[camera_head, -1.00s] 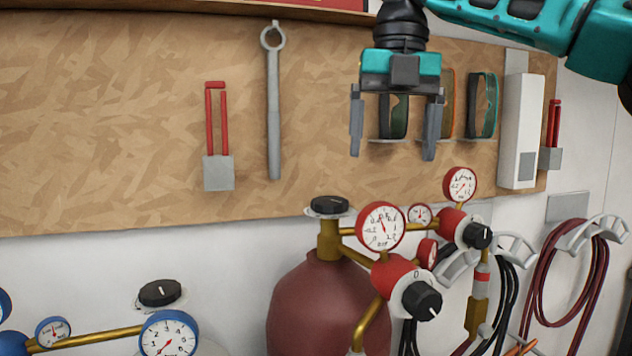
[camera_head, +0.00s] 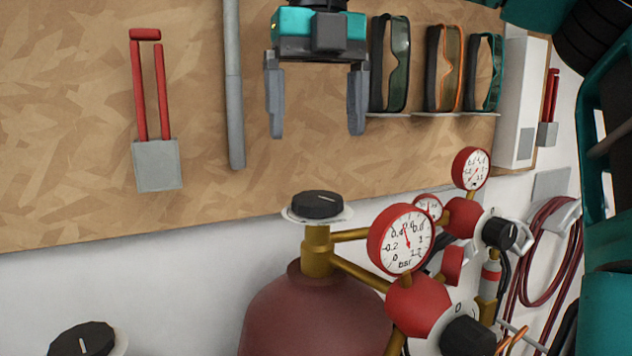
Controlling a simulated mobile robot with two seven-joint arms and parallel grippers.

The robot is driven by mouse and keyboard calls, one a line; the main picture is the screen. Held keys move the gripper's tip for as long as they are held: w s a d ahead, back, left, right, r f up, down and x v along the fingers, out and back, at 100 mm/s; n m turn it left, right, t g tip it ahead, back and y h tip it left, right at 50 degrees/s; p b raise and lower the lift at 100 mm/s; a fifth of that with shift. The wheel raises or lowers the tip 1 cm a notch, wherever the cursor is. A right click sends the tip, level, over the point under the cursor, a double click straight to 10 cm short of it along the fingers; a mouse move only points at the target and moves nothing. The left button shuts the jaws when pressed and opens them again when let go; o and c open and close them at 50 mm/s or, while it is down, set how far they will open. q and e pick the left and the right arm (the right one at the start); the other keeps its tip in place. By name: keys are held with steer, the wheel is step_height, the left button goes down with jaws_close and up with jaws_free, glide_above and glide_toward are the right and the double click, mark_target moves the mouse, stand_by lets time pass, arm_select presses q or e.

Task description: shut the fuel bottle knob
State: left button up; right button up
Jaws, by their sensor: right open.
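The fuel bottle (camera_head: 310,318) is dark red and stands upright at the bottom centre, its lower part cut off by the frame. Its black knob (camera_head: 317,204) sits on a pale disc on top of the brass valve, with a light line across its top. My right gripper (camera_head: 316,128) is open and empty, pointing down, above the knob in the picture and apart from it. My left gripper is out of view.
Red regulators with gauges (camera_head: 401,239) and black knobs stick out right of the valve. Another black knob (camera_head: 82,340) is at the lower left.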

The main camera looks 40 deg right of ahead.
mark_target(317, 195)
step_height(317, 195, down, 9)
steer(key=shift+r, duration=0.2)
steer(key=shift+c, duration=0.5)
steer(key=c, duration=1)
steer(key=shift+o, duration=0.2)
